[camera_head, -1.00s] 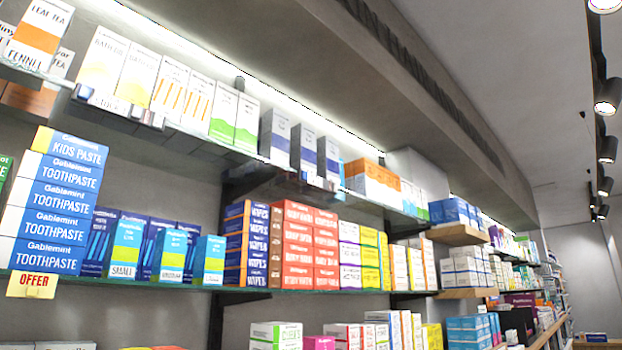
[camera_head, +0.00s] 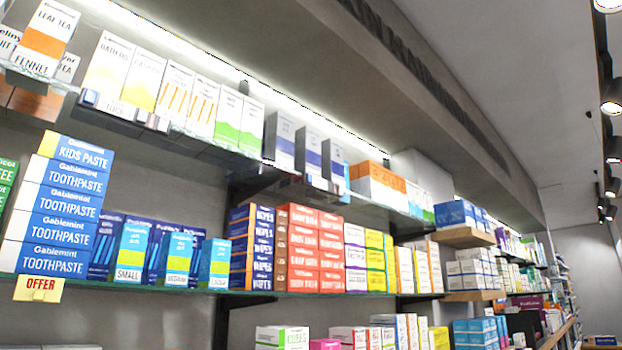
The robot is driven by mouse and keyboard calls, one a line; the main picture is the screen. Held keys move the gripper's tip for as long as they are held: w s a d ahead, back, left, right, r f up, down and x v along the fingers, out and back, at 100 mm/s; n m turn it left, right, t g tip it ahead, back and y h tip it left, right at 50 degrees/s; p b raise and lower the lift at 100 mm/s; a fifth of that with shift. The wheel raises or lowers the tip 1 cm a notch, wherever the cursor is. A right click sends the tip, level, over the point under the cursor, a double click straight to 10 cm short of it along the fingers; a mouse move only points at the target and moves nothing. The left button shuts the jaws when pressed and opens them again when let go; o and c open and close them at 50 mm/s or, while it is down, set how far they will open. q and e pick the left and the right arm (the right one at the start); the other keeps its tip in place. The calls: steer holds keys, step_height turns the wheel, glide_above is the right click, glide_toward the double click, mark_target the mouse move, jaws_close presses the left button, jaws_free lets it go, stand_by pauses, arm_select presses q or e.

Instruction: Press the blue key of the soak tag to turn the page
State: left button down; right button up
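Two tall white and yellow boxes whose partly legible print seems to begin "Bath" (camera_head: 107,70) stand on the upper glass shelf at the left. A small pale tag with a bluish part (camera_head: 90,98) sits on the shelf edge below and left of them. Another small bluish-grey tag (camera_head: 147,119) sits farther right along that edge. Both are too small to read, and I cannot tell which is the soak tag or make out a blue key or a page. Neither of my grippers is in view.
A leaf tea box (camera_head: 46,38) stands at the upper left. Stacked toothpaste boxes (camera_head: 62,205) and a yellow offer card (camera_head: 39,288) are on the lower shelf. Red wipes boxes (camera_head: 316,250) stand mid-shelf. Shelving runs back to the right beneath a sloping bulkhead (camera_head: 420,90).

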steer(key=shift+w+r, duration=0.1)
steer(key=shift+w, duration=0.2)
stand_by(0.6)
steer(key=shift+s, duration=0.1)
